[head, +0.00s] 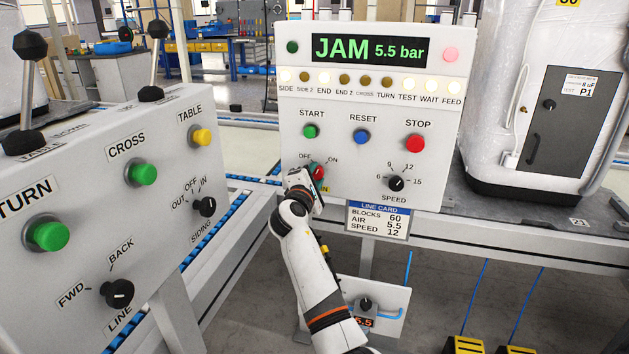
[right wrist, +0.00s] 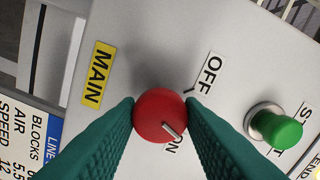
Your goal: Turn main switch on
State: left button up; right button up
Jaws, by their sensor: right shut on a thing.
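The main switch is a red round knob (right wrist: 160,115) on the grey control panel (head: 430,185), above a yellow MAIN label (right wrist: 97,75). My right gripper (head: 315,176) is shut on the knob, with a green finger on each side of it in the right wrist view (right wrist: 162,118). The knob's white mark (right wrist: 172,131) points toward the ON label (right wrist: 174,145), which a finger partly hides. The OFF label (right wrist: 211,75) lies away from the mark. In the head view my gripper covers part of the knob. My left gripper is not in view.
A green START button (head: 310,131) sits just above the switch, with RESET (head: 362,137), STOP (head: 415,143) and a black SPEED knob (head: 396,183) to the right. The display (head: 370,50) reads JAM 5.5 bar. A second panel (head: 90,200) with buttons and levers stands close at left.

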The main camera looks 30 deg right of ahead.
jog(key=m+b, duration=0.1)
jog(key=m, duration=0.3)
jog(key=shift+f+b, duration=0.15)
jog(key=shift+b, duration=0.25)
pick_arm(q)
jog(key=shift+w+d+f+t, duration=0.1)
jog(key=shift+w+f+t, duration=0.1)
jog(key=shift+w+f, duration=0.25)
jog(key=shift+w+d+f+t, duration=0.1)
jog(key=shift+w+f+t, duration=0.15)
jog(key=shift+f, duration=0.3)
pick_arm(e)
jog(key=shift+m, duration=0.4)
jog(key=o, duration=1)
jog(key=shift+c, duration=0.2)
